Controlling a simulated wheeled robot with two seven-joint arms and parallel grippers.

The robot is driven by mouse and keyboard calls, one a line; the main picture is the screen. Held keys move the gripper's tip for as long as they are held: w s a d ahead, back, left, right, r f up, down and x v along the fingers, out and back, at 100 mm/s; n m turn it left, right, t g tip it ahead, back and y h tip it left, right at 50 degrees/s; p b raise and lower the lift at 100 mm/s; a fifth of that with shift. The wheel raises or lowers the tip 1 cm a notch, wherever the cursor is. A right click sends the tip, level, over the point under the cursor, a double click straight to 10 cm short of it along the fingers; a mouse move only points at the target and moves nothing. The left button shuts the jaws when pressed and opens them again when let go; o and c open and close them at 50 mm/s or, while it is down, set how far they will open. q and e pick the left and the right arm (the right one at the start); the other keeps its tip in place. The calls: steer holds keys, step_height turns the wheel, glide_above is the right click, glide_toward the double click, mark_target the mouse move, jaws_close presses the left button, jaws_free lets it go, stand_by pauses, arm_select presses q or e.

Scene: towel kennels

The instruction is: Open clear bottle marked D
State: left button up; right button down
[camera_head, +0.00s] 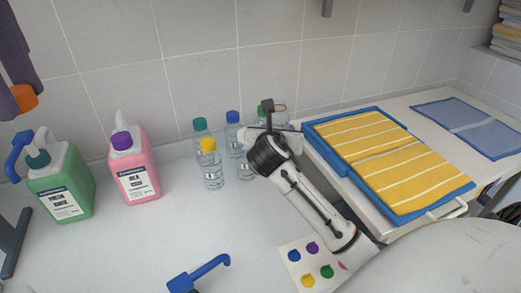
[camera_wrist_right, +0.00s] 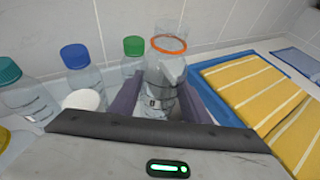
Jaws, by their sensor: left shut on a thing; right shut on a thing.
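My right gripper (camera_wrist_right: 153,97) is shut around a clear bottle (camera_wrist_right: 166,75) with an orange ring at its neck. No cap shows on that bottle, and the mark on its small label is too small to read. In the head view my right gripper (camera_head: 270,118) is at the back of the counter and mostly hides this bottle. My left gripper (camera_head: 14,60) is at the top left edge of the head view, shut on an orange cap (camera_head: 25,97), above the green jug and far from the bottle.
Clear bottles with teal (camera_head: 200,125), blue (camera_head: 232,117), yellow (camera_head: 208,145) and green (camera_wrist_right: 134,46) caps stand left of the held bottle. Green (camera_head: 62,185) and pink (camera_head: 135,172) jugs stand left. Yellow striped towels (camera_head: 390,155) lie right.

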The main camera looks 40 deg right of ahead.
step_height(320, 180, down, 7)
steer(key=shift+r+b, duration=0.1)
steer(key=shift+b, duration=0.55)
steer(key=shift+f, duration=0.2)
steer(key=c, duration=1.3)
jaws_free()
